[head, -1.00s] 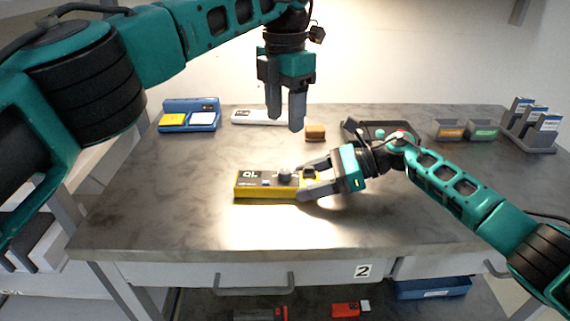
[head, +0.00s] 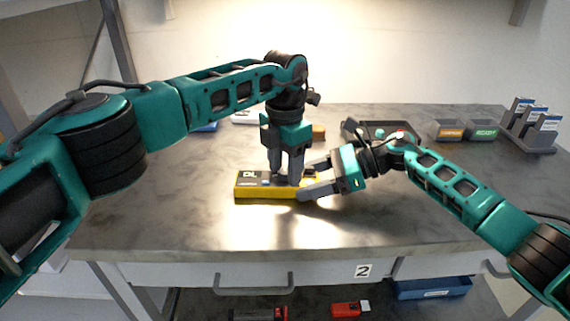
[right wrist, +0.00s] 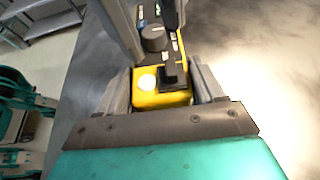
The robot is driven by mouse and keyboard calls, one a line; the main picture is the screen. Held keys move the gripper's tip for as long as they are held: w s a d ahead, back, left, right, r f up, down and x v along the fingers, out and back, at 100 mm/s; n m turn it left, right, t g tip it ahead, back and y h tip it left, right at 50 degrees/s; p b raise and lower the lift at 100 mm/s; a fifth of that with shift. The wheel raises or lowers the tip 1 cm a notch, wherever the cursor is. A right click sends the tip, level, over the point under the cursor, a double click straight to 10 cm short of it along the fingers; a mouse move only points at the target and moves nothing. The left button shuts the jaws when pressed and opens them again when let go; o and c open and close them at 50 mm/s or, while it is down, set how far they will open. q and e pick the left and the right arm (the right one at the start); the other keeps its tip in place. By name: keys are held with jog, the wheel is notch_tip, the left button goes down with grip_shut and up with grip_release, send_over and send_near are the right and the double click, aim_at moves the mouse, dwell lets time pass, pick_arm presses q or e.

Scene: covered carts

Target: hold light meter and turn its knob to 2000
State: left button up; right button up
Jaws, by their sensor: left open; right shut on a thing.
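The light meter (head: 250,190) is a yellow box with a dark face, lying flat on the cart top in the head view. My right gripper (head: 303,180) is shut on its right end; in the right wrist view the meter's yellow end (right wrist: 158,98) sits between the fingers. The dark round knob (right wrist: 154,38) shows in the right wrist view, but its pointer and the scale marks are too small to read. My left gripper (head: 287,180) points straight down at the knob, fingers open around or just above it. The fingers hide the knob in the head view.
A dark tray (head: 377,130) with items stands behind my right gripper. Labelled bins (head: 465,132) and a rack of boxes (head: 530,130) stand at the back right. A brown block (head: 319,131) is behind my left gripper. The front and left of the top are clear.

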aim_at(285, 170)
pick_arm(q)
jog(key=shift+c, duration=0.5)
grip_shut()
jog(key=shift+m, duration=2.3)
jog(key=shift+o, duration=0.5)
grip_release()
jog(key=shift+r, duration=0.1)
notch_tip(285, 170, up, 12)
